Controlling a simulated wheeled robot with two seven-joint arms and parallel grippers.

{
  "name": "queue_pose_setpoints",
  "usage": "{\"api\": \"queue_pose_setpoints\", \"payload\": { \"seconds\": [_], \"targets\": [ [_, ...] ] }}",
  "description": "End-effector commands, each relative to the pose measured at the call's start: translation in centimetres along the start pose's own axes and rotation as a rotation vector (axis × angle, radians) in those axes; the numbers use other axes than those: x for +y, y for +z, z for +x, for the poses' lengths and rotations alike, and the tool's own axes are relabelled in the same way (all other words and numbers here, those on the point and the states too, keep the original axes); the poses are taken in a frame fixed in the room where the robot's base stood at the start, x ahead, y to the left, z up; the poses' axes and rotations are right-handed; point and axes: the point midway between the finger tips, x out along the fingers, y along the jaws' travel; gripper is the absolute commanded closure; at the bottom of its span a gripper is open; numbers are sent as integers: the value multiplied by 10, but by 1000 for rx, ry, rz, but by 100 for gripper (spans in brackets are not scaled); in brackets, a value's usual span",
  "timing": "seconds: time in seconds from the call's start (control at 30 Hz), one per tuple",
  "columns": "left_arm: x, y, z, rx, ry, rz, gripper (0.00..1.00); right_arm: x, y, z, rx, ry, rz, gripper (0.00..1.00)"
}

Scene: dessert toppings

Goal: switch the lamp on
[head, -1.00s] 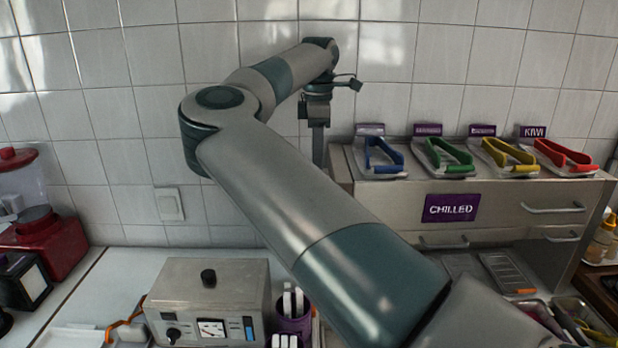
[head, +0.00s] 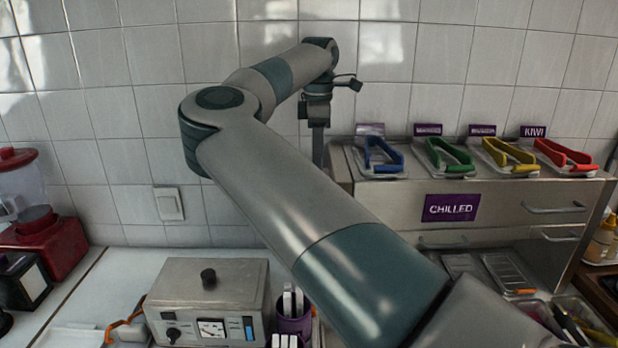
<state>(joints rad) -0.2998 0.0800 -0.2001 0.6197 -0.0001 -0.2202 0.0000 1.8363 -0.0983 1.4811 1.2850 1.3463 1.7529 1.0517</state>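No lamp can be made out in the head view. A white switch plate (head: 169,204) is on the tiled wall, left of my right arm. My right arm comes in from the lower right, bends at the upper left and reaches back toward the wall. My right gripper (head: 318,150) hangs downward near the wall, just left of the chilled cabinet and well right of the switch plate. It is small and seen from the side, its lower end close behind my arm, so its opening cannot be told. My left gripper is out of view.
A metal box (head: 207,290) with knobs and a dial stands on the white counter, beside a purple cup (head: 293,325). A red blender (head: 42,245) is at the left. The chilled cabinet (head: 385,212) carries several coloured tongs. The wall around the switch plate is clear.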

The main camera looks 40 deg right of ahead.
Motion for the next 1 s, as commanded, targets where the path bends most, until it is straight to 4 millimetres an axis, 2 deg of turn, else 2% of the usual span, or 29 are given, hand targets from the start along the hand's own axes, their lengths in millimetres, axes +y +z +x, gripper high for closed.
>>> {"api": "queue_pose_setpoints", "payload": {
  "seconds": [1.0],
  "targets": [
    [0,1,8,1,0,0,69,0,0,13,0,0,0,100]
  ]
}}
